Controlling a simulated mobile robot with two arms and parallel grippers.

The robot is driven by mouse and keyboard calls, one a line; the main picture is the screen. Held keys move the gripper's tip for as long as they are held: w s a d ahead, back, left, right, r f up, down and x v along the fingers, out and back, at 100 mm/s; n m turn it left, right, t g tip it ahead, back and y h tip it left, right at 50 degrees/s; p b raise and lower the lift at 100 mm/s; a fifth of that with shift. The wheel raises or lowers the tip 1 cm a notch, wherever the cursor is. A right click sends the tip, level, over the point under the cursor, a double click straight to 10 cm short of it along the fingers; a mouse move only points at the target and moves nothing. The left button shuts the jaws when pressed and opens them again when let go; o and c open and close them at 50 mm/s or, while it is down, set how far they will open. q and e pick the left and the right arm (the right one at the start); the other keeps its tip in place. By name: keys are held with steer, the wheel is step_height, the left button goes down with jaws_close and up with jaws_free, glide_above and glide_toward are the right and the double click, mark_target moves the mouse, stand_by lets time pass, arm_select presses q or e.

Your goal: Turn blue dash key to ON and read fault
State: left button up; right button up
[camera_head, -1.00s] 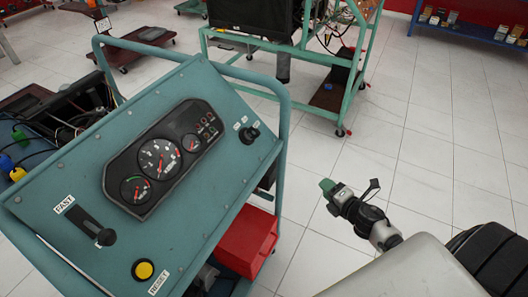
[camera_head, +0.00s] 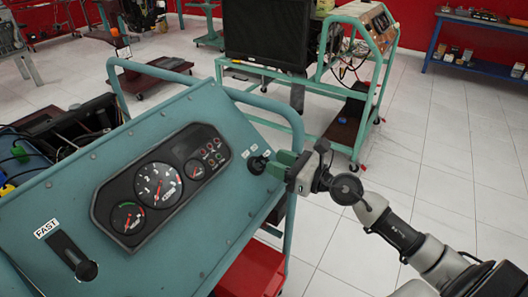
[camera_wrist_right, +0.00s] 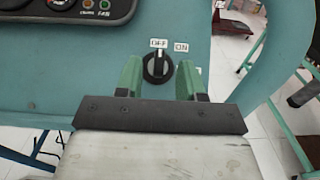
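The blue dash panel (camera_head: 225,215) slopes in front of me. Its black key knob (camera_head: 257,165) is at the panel's right side. In the wrist view the knob (camera_wrist_right: 158,68) has its white mark up at the OFF label (camera_wrist_right: 158,43); the ON label (camera_wrist_right: 181,47) is to the right. My right gripper (camera_head: 281,165) has green fingers and is beside the knob. In the wrist view the open fingers (camera_wrist_right: 160,80) are on either side of the knob, with nothing held. The gauge cluster (camera_head: 160,187) has small indicator lamps (camera_head: 212,152); their fault text is too small to read. My left gripper is out of view.
A FAST lever (camera_head: 82,268) is at the panel's lower left. A tubular frame (camera_head: 285,112) rises around the panel edge. A red box (camera_head: 252,270) is below. Another green trainer stand (camera_head: 372,80) stands behind. White floor is clear to the right.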

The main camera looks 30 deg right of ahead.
mark_target(265, 157)
steer(key=shift+p+x, duration=0.4)
steer(key=shift+x, duration=1.8)
jaws_close()
